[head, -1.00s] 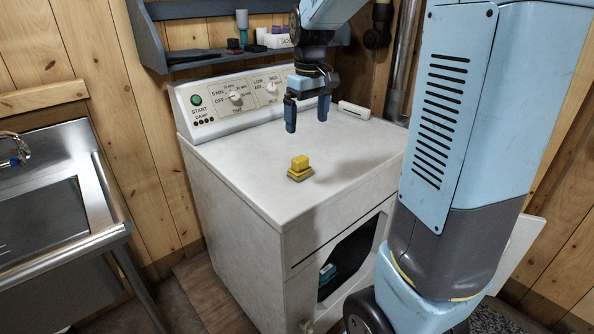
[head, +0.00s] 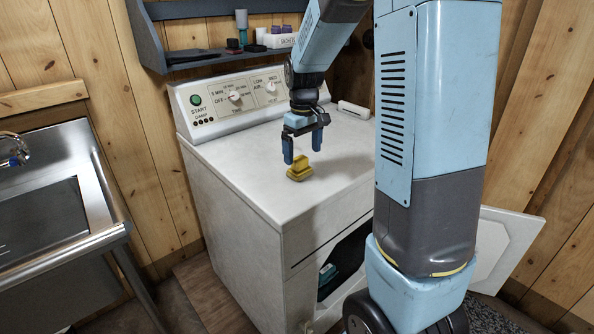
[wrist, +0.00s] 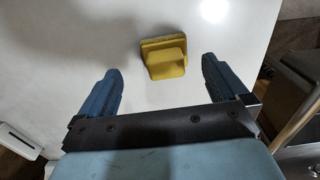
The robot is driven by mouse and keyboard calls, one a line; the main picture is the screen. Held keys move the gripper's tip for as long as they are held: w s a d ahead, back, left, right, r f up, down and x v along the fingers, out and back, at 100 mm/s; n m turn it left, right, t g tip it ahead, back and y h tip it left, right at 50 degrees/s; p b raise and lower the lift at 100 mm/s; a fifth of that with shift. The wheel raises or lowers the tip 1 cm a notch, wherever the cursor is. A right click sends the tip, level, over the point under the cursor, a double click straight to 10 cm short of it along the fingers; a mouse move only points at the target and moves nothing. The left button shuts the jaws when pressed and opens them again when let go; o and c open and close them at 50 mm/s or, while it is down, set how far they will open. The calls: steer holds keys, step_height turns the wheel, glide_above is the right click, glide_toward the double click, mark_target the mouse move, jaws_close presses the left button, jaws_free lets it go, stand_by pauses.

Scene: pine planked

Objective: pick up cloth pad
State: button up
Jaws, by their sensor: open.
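The cloth pad appears to be the small yellow block-shaped pad (head: 299,172), with a raised part on a wider base. It lies on the white top of the dryer, near its middle. In the wrist view the yellow pad (wrist: 164,58) lies ahead of the fingers, between their lines and a little right of centre. My gripper (head: 302,152) is open and empty, pointing down just above and behind the pad. Its blue fingers also show in the wrist view (wrist: 165,88), spread wide and apart from the pad.
The white dryer (head: 240,185) has a control panel (head: 235,95) at its back and an open door (head: 508,250) below. A small white box (head: 354,109) lies at the back right of the top. A shelf (head: 190,60) hangs behind. A steel sink (head: 50,220) stands left.

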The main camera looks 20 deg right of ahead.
mark_target(300, 158)
steer(key=shift+a+f, duration=0.2)
steer(key=shift+f, duration=1.1)
steer(key=shift+a+f, duration=0.2)
steer(key=shift+f, duration=1.05)
steer(key=shift+c, duration=0.3)
steer(key=c, duration=1.1)
